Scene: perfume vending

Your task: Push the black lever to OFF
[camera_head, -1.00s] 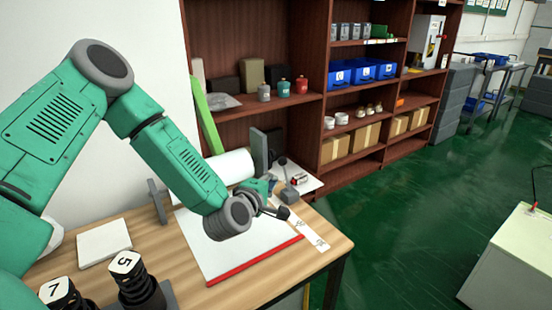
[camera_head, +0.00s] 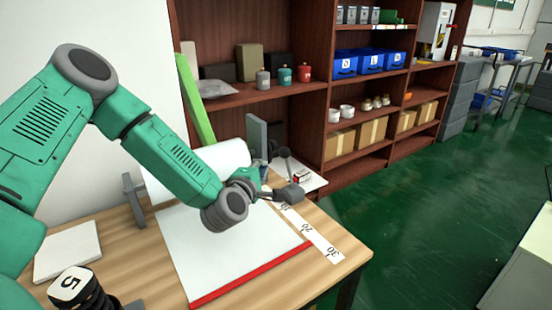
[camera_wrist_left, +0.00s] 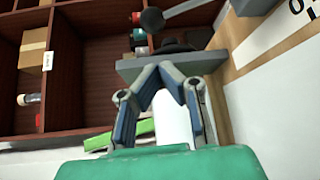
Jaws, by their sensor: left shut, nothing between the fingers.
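The black lever (camera_head: 285,153), a dark ball knob on a thin rod, stands at the far end of the wooden table in the head view. It also shows in the wrist view as a dark round knob (camera_wrist_left: 152,20) on a grey rod. My left gripper (camera_head: 262,163) is near the lever, to its left, and partly hidden by its own wrist. In the wrist view my left gripper (camera_wrist_left: 160,70) has its fingertips together and empty, close to a grey plate (camera_wrist_left: 205,65). The knob is beyond the fingertips; I see no contact. No OFF marking is readable. My right gripper is out of view.
A grey upright panel (camera_head: 256,136) stands beside the fingers. Shelves (camera_head: 328,95) stand behind.

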